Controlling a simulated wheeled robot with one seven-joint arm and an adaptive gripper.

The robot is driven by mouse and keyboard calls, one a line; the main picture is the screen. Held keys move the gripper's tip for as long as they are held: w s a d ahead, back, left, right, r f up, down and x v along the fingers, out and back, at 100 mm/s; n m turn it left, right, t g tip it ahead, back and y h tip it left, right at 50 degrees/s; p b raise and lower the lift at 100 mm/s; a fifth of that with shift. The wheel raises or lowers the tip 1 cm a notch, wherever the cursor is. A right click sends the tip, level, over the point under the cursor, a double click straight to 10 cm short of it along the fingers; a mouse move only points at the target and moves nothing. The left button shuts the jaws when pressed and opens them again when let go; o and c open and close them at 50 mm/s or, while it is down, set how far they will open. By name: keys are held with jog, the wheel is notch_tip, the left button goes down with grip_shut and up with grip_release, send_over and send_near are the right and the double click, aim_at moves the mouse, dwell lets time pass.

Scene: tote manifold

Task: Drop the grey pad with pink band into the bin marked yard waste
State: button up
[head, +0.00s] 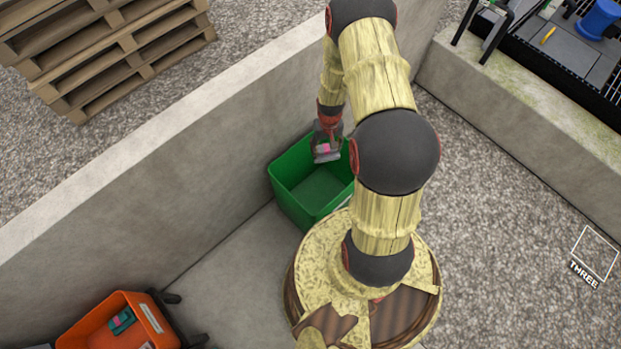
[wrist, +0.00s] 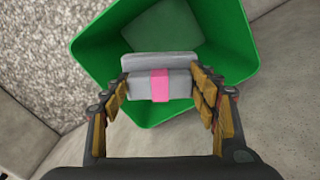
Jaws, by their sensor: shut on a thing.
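The grey pad with a pink band (wrist: 174,86) is between the fingers of my gripper (wrist: 160,92) in the wrist view, and the gripper is shut on it. In the head view the pad (head: 326,154) and my gripper (head: 327,148) are over the green bin (head: 286,197). The green bin (wrist: 105,85) lies beneath the pad in the wrist view, with its bare floor showing beyond the pad. No marking on the green bin can be read in either view. My arm hides the bin's right side in the head view.
A concrete wall (head: 190,150) runs behind the green bin. An orange bin (head: 90,327) holding a teal item (head: 122,320) stands at the lower left. Wooden pallets (head: 110,50) are stacked beyond the wall. A concrete ledge (head: 520,105) with a rack is at the upper right.

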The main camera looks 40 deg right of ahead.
jog(key=shift+w+d+f, duration=0.1)
jog(key=shift+w, duration=0.15)
jog(key=shift+f+b, duration=2.2)
jog(key=shift+f, duration=0.7)
jog(key=o, duration=1.1)
jog(key=shift+o, duration=0.4)
notch_tip(320, 180, up, 12)
